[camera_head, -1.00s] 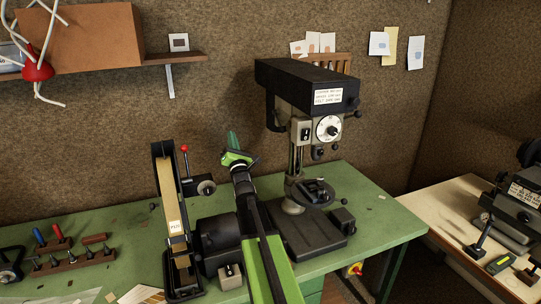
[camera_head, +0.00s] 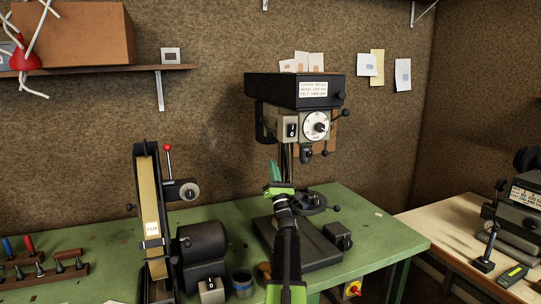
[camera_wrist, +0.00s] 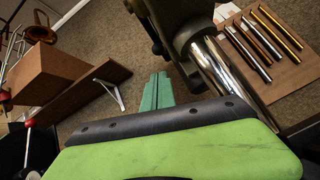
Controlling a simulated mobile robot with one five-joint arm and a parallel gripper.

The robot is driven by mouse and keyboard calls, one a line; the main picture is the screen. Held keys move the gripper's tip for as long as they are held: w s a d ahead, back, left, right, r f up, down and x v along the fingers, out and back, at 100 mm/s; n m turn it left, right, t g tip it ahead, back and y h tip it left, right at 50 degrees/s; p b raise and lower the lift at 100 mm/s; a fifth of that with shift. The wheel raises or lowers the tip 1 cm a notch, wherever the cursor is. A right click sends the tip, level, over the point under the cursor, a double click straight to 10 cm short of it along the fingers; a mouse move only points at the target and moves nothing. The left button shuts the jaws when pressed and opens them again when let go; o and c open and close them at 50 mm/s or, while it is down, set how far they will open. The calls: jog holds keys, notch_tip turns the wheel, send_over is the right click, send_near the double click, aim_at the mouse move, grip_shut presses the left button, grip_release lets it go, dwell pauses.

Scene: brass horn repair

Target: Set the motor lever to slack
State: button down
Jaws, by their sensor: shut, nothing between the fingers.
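The drill press (camera_head: 294,90) stands on the green bench, with a black head cover, a white label, a switch and a round dial. A short lever with a black ball (camera_head: 345,113) sticks out at its head's right side; I cannot tell whether this is the motor lever. My gripper (camera_head: 273,171) is in front of the press, left of its column and below the head, its green fingers pointing up. It is shut and empty, touching nothing that I can see. In the wrist view the fingers (camera_wrist: 157,92) show left of the chrome column (camera_wrist: 218,72).
A belt grinder (camera_head: 150,205) with a red-ball lever (camera_head: 168,148) stands left of my arm. The press base (camera_head: 315,245) and a small vise (camera_head: 338,235) lie right of it. A shelf (camera_head: 110,74) hangs at upper left. The bench's right end (camera_head: 375,238) is mostly clear.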

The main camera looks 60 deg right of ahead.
jog(key=p+x, duration=0.6)
jog(key=x, duration=0.3)
jog(key=shift+w+d+r, duration=0.15)
jog(key=shift+w+d, duration=0.05)
jog(key=shift+d, duration=0.05)
